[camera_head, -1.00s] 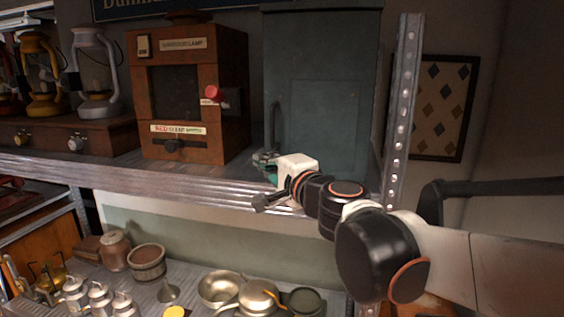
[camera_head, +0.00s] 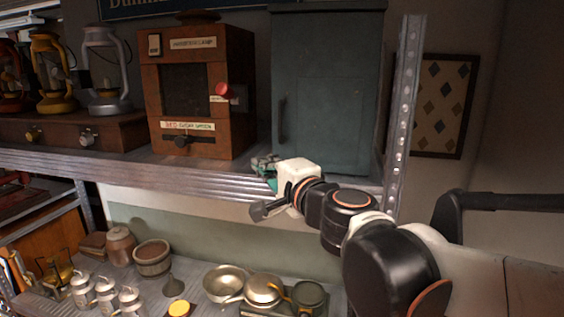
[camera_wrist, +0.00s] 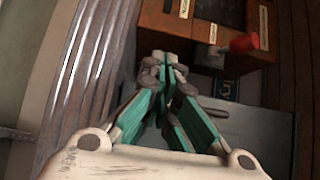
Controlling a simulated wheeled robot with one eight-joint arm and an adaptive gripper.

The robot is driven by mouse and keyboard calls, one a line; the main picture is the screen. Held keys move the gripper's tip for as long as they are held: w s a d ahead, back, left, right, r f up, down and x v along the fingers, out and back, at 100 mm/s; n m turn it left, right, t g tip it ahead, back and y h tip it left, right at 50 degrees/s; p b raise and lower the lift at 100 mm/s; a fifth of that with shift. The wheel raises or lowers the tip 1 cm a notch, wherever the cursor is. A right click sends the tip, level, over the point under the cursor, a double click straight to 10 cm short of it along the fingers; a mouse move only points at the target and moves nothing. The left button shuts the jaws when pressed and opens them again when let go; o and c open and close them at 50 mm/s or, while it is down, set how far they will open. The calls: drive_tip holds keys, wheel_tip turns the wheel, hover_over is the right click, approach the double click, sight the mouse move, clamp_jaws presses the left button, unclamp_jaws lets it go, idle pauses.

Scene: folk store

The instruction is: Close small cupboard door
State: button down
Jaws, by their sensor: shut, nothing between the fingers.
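The small cupboard (camera_head: 335,110) is a dark grey-green metal cabinet on the right end of the upper shelf. Its door faces me, with an upright dark handle (camera_head: 282,120) at the left edge. The door looks flush or nearly so; I cannot tell whether a slight gap remains. My gripper (camera_head: 264,163) is at the shelf's front edge, below and left of the handle, in front of the cupboard's lower left corner. Its teal fingers are shut and empty, also in the wrist view (camera_wrist: 165,65). My wrist hides part of the cupboard's bottom edge.
A wooden box (camera_head: 232,75) with a red knob (camera_head: 221,90) stands close left of the cupboard. A metal upright post (camera_head: 403,110) stands to its right. The shelf's metal front edge (camera_head: 160,177) runs below. Lanterns are farther left; pots and bowls sit on the lower shelf.

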drive_tip(key=s+a, duration=0.1)
drive_tip(key=s, duration=0.6)
drive_tip(key=s+d+f+n+g+h+b, duration=0.1)
drive_tip(key=s+d+f+n+g+b, duration=0.2)
drive_tip(key=f+b, duration=0.65)
drive_tip(key=s+d+f+n+h+b, duration=0.15)
drive_tip(key=d+f+n+b, duration=0.35)
drive_tip(key=f, duration=0.9)
drive_tip(key=s+d+f+n+g+h+b, duration=0.1)
drive_tip(key=s+d+f+n+g+b, duration=0.15)
drive_tip(key=d+f+b, duration=0.6)
drive_tip(key=s+d+f+h+b, duration=0.2)
drive_tip(key=d+f, duration=0.2)
drive_tip(key=f, duration=0.3)
drive_tip(key=s+d+f+g+h+b, duration=0.1)
drive_tip(key=s+d+f+h+b, duration=0.1)
drive_tip(key=f, duration=0.6)
drive_tip(key=s+d+f+g+h+b, duration=0.1)
drive_tip(key=s+d+f+h+b, duration=0.1)
drive_tip(key=d+f, duration=0.4)
drive_tip(key=shift+s+d+f+n+b, duration=0.35)
drive_tip(key=shift+s+f+b, duration=0.5)
drive_tip(key=shift+f, duration=0.1)
drive_tip(key=shift+h, duration=0.25)
